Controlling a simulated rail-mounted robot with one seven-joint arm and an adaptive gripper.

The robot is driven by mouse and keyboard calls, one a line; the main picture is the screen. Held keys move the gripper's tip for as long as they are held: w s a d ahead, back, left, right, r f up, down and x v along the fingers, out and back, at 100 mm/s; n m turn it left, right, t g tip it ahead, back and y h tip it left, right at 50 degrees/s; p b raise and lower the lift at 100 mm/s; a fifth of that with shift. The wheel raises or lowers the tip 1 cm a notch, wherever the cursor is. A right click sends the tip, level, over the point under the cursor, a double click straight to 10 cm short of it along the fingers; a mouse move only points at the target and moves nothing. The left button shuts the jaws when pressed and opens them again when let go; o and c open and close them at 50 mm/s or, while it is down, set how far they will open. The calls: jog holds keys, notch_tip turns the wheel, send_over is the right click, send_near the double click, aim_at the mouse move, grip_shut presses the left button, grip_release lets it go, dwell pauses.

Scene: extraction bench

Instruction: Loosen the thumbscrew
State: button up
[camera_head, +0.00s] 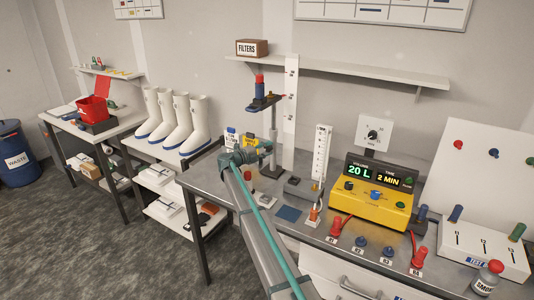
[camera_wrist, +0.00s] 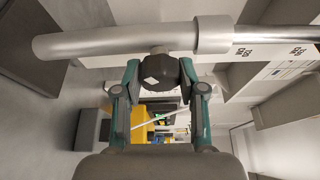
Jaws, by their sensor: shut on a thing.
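The thumbscrew (camera_wrist: 158,74) is a dark round knob with a white mark, on a short stem against a silver post (camera_wrist: 120,43). My gripper (camera_wrist: 160,78) is shut on the knob, one finger on each side of it, in the wrist view. The post has a thick tube, a collar and a thinner rod. In the head view, my gripper (camera_head: 240,157) is at the left end of the bench beside the upright post (camera_head: 272,152), and the thumbscrew cannot be made out there.
A white scale column (camera_head: 321,155) and a yellow control box (camera_head: 376,204) stand right of the post. Red and blue connectors (camera_head: 337,226) line the bench front. A shelf (camera_head: 350,73) with a filters box (camera_head: 252,48) hangs behind. White boots (camera_head: 178,122) stand at the left.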

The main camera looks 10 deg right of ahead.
jog(key=n+t+h+b, duration=0.1)
jog(key=n, duration=0.2)
jog(key=shift+f+n+b, duration=0.15)
jog(key=shift+n+b, duration=0.15)
jog(key=shift+n+t+h+b, duration=0.3)
jog(key=shift+n+t+b, duration=0.35)
jog(key=shift+n, duration=1.05)
jog(key=o, duration=1.2)
jog(key=shift+c, duration=0.2)
jog(key=shift+r, duration=0.25)
